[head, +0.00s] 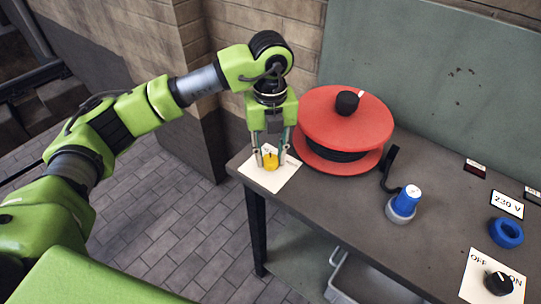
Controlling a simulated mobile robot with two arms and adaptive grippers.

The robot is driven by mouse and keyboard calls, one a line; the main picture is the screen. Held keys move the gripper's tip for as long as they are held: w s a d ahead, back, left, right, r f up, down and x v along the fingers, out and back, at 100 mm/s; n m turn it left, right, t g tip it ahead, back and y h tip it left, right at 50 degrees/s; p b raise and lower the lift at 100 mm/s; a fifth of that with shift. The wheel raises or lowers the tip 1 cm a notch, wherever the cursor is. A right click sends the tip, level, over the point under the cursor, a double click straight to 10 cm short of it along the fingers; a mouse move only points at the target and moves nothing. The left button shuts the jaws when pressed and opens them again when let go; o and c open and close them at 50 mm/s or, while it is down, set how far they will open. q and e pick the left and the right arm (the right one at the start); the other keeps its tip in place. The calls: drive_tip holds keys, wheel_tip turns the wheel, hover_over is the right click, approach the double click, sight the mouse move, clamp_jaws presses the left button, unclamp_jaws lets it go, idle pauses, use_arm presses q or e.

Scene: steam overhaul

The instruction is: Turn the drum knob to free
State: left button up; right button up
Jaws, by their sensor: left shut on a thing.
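A yellow knob (270,161) stands on a white card (284,178) at the left end of the workbench. Its marks cannot be read, so I cannot tell where it points. My left gripper (270,158) comes down from above, with its fingers shut on the yellow knob. Right of it is a red cable drum (335,120) with a dark cable wound between its two discs. A black knob (347,103) with a white mark sits on top of the drum. My right gripper is not in view.
A black cable end (389,168) hangs off the drum. A blue plug (407,200) in a grey base, a blue ring (506,232), a "230 V" sign (507,204) and a black ON/OFF knob (498,283) are on the workbench (350,213). A grey crate (365,283) is below.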

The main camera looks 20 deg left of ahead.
sight(270, 158)
use_arm(q)
drive_tip(key=shift+r+n, duration=0.1)
drive_tip(key=shift+n, duration=0.5)
drive_tip(key=shift+w, duration=0.1)
drive_tip(key=o, duration=1.1)
wheel_tip(270, 158, up, 12)
drive_tip(key=shift+f, duration=0.1)
